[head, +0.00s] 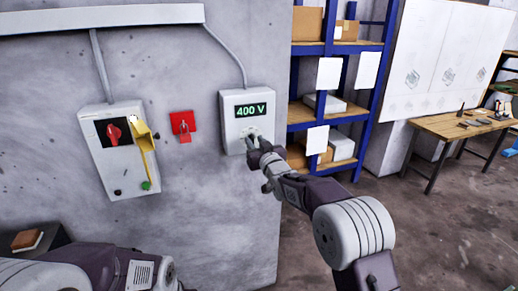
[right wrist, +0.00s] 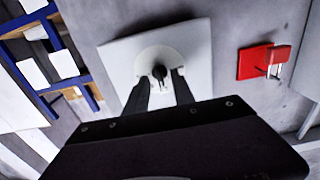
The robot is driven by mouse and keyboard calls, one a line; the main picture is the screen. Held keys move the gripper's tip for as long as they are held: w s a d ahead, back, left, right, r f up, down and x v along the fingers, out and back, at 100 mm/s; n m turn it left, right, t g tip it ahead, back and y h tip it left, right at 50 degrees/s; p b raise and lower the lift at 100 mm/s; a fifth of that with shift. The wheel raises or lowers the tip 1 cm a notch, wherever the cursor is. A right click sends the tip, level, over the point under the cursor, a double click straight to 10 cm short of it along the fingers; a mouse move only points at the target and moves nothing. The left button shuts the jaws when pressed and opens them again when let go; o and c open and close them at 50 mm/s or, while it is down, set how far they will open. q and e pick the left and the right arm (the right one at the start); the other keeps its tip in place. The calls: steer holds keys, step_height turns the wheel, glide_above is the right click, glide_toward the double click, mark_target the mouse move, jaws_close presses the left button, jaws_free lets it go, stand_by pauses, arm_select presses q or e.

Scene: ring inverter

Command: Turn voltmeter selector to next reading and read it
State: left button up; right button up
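The white voltmeter box (head: 232,128) hangs on the grey wall. Its dark display (head: 255,110) reads "400 V" in green. The dark selector knob (right wrist: 160,72) sits on a pale round disc (right wrist: 150,60) on the box front in the right wrist view. My right gripper (head: 254,143) is at the lower part of the voltmeter and hides much of the selector in the head view. In the right wrist view, its two fingers (right wrist: 161,83) stand apart, one on each side of the knob, with visible gaps. My left gripper is outside the views.
A switch box (head: 105,170) with a red rotary switch (head: 113,133) and a yellow lever (head: 143,137) is on the wall at left. Blue shelving (head: 375,85) stands at right.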

steer(key=b+v, duration=0.2)
steer(key=v, duration=0.6)
steer(key=shift+w+r, duration=0.1)
steer(key=d+r+p, duration=0.2)
steer(key=d+r, duration=0.1)
steer(key=r, duration=0.1)
steer(key=s+d+f+m+g+h+p, duration=0.2)
steer(key=s+d+f+m+g+h, duration=0.15)
steer(key=s+d+f, duration=0.55)
steer(key=s+d+f+g+h, duration=0.1)
steer(key=s+f+g, duration=0.5)
steer(key=s+f, duration=0.4)
steer(key=s+d+f+g+h, duration=0.1)
steer(key=s+f+g, duration=0.5)
steer(key=s+f, duration=0.4)
steer(key=s, duration=0.6)
steer(key=shift+d, duration=0.4)
